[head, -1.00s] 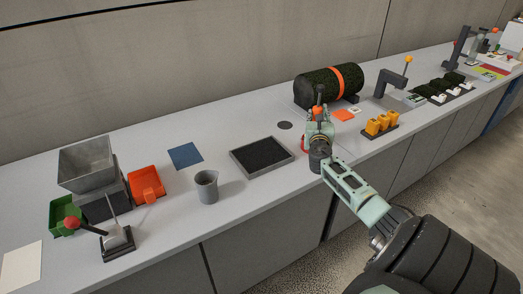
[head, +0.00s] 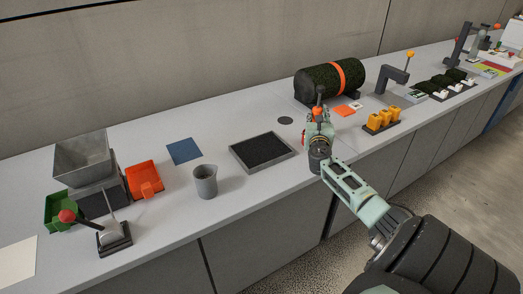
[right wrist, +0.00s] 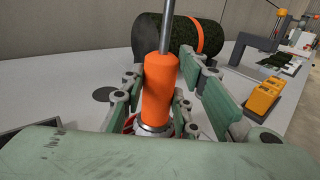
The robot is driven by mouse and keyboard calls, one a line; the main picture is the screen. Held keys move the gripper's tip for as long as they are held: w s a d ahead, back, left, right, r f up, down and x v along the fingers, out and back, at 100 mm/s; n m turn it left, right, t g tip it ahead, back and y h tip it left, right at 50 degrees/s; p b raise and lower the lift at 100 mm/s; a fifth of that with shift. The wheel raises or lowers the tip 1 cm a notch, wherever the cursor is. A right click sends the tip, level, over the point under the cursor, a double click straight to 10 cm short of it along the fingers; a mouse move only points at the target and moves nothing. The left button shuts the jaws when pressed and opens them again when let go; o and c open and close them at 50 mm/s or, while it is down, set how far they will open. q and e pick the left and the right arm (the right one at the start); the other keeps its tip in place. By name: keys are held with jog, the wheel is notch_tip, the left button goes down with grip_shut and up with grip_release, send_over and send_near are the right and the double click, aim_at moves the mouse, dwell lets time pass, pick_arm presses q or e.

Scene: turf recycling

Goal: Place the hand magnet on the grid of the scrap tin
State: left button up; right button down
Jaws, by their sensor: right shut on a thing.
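The hand magnet, with an orange handle (right wrist: 158,90) and a grey rod, stands between the fingers of my right gripper (right wrist: 155,108) in the right wrist view. The gripper is shut on the handle. In the head view my right gripper (head: 318,128) is over the bench near its front edge, with the orange and dark top of the magnet (head: 318,108) showing above it. A pale metal collar and bits of red show under the handle in the right wrist view. The scrap tin and its grid cannot be made out; my gripper hides what is beneath. My left gripper is out of view.
Left of the gripper is a black-filled tray (head: 240,163); a grey jug (head: 205,183) stands farther left. A turf roll (head: 318,88) lies behind. Yellow blocks (head: 383,118) stand to the right. A flat dark disc (head: 285,120) lies behind the tray.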

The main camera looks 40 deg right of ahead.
jog(key=shift+f, duration=0.15)
dwell(0.5)
jog(key=c, duration=1.3)
grip_release()
jog(key=shift+o, duration=0.6)
jog(key=shift+f, duration=0.25)
jog(key=shift+o, duration=1.2)
jog(key=shift+r, duration=0.1)
jog(key=v, duration=1.2)
jog(key=shift+a, duration=0.1)
